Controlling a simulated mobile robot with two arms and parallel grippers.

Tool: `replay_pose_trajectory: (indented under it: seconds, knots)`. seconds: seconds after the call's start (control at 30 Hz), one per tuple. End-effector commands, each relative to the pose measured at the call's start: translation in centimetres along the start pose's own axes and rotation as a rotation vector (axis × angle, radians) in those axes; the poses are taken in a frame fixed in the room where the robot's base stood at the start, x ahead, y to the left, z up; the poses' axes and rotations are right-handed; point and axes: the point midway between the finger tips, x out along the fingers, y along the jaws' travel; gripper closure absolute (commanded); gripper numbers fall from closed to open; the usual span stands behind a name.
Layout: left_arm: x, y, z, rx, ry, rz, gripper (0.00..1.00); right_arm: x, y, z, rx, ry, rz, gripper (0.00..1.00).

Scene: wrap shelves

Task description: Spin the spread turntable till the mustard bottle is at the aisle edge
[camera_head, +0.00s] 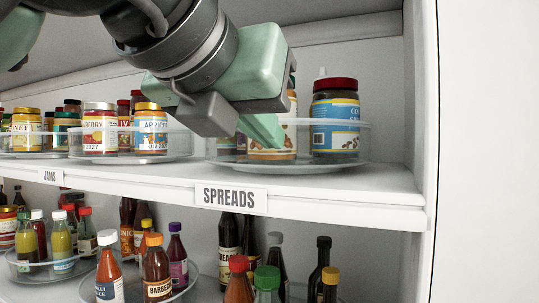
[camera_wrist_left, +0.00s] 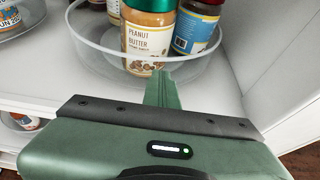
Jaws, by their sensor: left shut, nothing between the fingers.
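The spreads turntable (camera_head: 310,167) is a clear-walled round tray on the upper shelf, above the "SPREADS" label; its rim shows in the left wrist view (camera_wrist_left: 92,50). My left gripper (camera_head: 268,135) is shut and empty, its tips at the tray's front wall before the peanut butter jar (camera_wrist_left: 148,38). I cannot tell whether they touch the wall. A red-lidded jar with a blue label (camera_head: 335,120) stands at the tray's right. A small pale tip (camera_head: 322,72) shows behind that jar; I cannot tell if it is the mustard bottle. My arm hides much of the tray. My right gripper is out of view.
The jams turntable (camera_head: 125,158) with several jars stands to the left on the same shelf. The shelf's right side wall (camera_head: 418,90) is close to the spreads tray. Several sauce bottles (camera_head: 157,270) stand on the shelf below. Bare shelf (camera_head: 385,185) shows at the right front.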

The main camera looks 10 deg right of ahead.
Motion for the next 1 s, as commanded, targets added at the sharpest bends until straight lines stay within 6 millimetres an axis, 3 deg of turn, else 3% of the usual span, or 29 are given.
replay_pose_trajectory:
  seconds: [0.3,0.7,1.0]
  knots:
    - [-0.1,1.9,-0.1,-0.004,-0.002,0.002,1.0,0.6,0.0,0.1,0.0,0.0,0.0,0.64]
    - [-0.1,2.1,-0.1,-0.002,-0.001,0.001,1.0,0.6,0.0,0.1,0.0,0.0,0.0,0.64]
    - [0.0,3.5,-0.1,-0.004,0.0,0.001,1.0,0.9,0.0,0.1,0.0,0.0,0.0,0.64]
